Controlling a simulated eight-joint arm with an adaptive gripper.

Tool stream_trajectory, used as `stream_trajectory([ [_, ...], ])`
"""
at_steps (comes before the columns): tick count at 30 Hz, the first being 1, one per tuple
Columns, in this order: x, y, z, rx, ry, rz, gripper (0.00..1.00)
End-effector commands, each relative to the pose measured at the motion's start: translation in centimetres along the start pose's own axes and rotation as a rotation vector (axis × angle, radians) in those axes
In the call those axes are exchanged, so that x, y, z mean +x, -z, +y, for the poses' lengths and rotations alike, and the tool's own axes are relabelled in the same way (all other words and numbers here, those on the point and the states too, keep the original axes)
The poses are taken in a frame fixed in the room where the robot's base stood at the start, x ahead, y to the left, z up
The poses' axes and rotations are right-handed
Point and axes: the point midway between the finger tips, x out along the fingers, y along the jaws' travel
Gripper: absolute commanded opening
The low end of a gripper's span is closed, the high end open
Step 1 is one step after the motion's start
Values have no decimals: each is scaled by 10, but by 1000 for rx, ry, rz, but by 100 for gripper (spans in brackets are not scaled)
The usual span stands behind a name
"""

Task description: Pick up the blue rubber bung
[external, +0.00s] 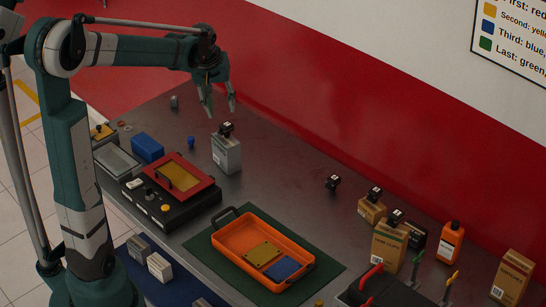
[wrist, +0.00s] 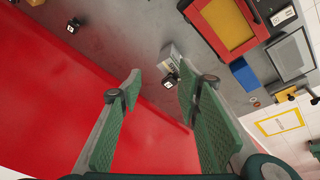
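The blue rubber bung (external: 191,141) is a small blue piece standing on the grey bench in the external view, between the blue block and the grey box. I cannot make it out in the wrist view; a finger may hide it. My gripper (external: 220,103) is open and empty, in the air above the far part of the bench, up and to the right of the bung in the picture. In the wrist view my gripper's (wrist: 160,84) two green fingers stand wide apart with nothing between their pads.
A grey box (external: 227,154) with a black cube (external: 226,128) on top stands right of the bung. A blue block (external: 147,148) is to its left. A red-framed panel (external: 180,180) sits in front. A grey cylinder (external: 174,102) stands behind. An orange tray (external: 232,237) lies nearer.

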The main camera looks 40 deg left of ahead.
Motion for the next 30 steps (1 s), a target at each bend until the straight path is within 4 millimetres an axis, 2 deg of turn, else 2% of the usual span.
stream_trajectory([
  [3,18,21,-9,-46,13,-16,34],
  [12,64,68,-33,-161,45,-56,34],
  [23,127,116,-72,-299,85,-103,34],
  [30,173,144,-104,-393,112,-135,34],
])
